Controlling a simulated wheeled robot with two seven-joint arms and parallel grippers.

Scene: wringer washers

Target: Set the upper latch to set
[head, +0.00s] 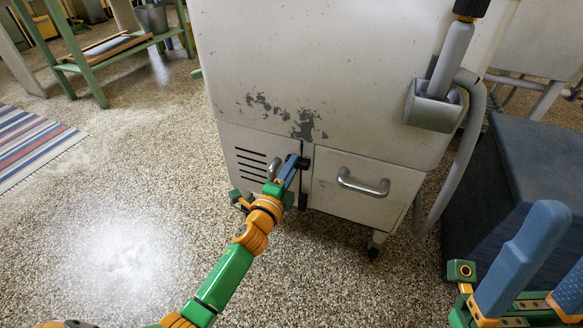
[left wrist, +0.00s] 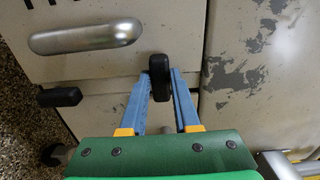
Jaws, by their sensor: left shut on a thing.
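The upper latch (head: 302,161) is a small black lever on the seam between two lower front panels of the pale washer (head: 330,80). In the left wrist view the upper latch (left wrist: 159,72) is between the blue fingertips of my left gripper (left wrist: 160,82). That gripper (head: 292,168) is shut on it. The lower latch (head: 303,201), also black, is below it and apart from the gripper; it also shows in the left wrist view (left wrist: 60,97). My right gripper (head: 562,240) is open and empty at the lower right, partly cut off. The gripper partly hides the upper latch.
A curved metal handle (head: 274,168) is just left of the upper latch, and a wider handle (head: 363,186) is on the right panel. A dark blue box (head: 500,175) stands to the right. The speckled floor in front and to the left is clear, up to a striped rug (head: 35,145).

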